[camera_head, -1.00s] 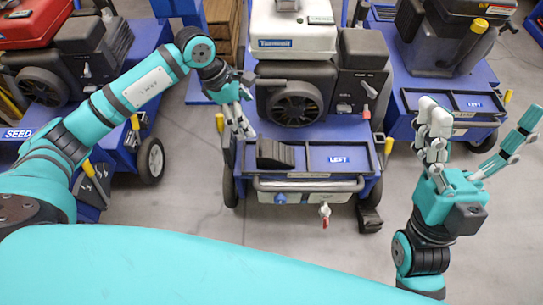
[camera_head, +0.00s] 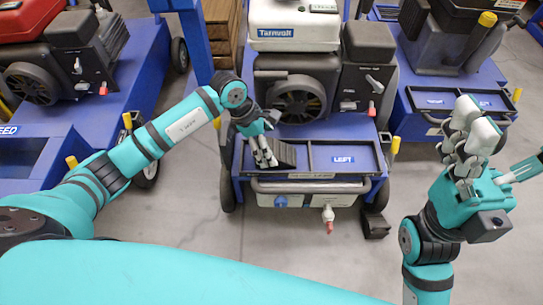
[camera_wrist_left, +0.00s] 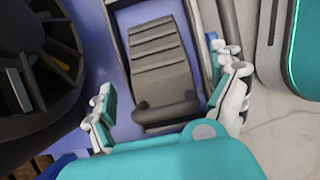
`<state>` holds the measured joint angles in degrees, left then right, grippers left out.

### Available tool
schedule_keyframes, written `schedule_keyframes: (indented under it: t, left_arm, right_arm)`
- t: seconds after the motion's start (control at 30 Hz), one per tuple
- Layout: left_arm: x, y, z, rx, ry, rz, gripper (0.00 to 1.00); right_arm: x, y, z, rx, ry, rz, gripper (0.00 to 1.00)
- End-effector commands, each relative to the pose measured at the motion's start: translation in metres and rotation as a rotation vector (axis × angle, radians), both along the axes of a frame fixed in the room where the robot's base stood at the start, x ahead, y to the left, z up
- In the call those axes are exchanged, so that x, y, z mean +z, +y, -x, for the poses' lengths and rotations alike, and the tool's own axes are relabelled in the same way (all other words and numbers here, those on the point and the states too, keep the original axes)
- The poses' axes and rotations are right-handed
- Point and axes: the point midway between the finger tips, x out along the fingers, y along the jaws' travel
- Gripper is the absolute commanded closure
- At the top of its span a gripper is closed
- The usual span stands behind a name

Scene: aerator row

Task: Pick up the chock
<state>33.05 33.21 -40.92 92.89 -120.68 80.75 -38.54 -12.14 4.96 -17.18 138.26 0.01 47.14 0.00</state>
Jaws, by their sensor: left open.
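The chock is a dark grey ridged wedge (camera_head: 286,154) lying in the left compartment of the cart's front tray marked LEFT. It shows more fully in the left wrist view (camera_wrist_left: 160,68). My left gripper (camera_head: 264,152) is over the tray at the chock's left side and partly hides it. In the left wrist view its open fingers (camera_wrist_left: 168,98) stand on either side of the chock's near end, with nothing held. My right gripper (camera_head: 505,140) is raised at the right, fingers spread and empty, one finger cut off by the frame edge.
A second dark block (camera_head: 375,226) sits on the floor by the cart's right wheel. The engine (camera_head: 297,98) stands close behind the tray, and a grey bar handle (camera_head: 312,187) runs along its front. Other blue carts flank it.

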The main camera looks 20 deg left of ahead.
Motion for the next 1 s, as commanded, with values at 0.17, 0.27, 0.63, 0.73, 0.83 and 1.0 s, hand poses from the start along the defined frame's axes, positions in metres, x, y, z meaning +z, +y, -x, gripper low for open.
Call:
schedule_keyframes:
  t: [0.17,0.27,0.63,0.73,0.83,1.0]
  left_arm:
    - [-0.0184,-0.0073,-0.0023,0.001,0.0,0.001,0.06]
    - [-0.0187,-0.0075,-0.0026,0.0,-0.001,0.0,0.06]
    - [-0.018,-0.0073,-0.0025,0.001,0.0,0.0,0.36]
    - [-0.018,-0.0072,-0.0026,0.001,-0.001,0.0,0.49]
    - [-0.0181,-0.0072,-0.0026,0.001,-0.001,0.0,0.62]
    - [-0.018,-0.0071,-0.0026,0.0,-0.001,0.0,0.84]
  right_arm:
    - [0.0022,0.0009,-0.0013,-0.001,-0.029,0.002,0.05]
    - [0.0039,0.001,-0.0017,-0.002,-0.03,0.003,0.05]
    - [0.0039,0.0011,-0.0017,-0.001,-0.029,0.004,0.05]
    - [0.0039,0.0011,-0.0017,-0.001,-0.029,0.002,0.05]
    - [0.0039,0.0012,-0.0016,-0.001,-0.029,0.003,0.05]
    - [0.0038,0.0012,-0.0016,-0.001,-0.029,0.002,0.05]
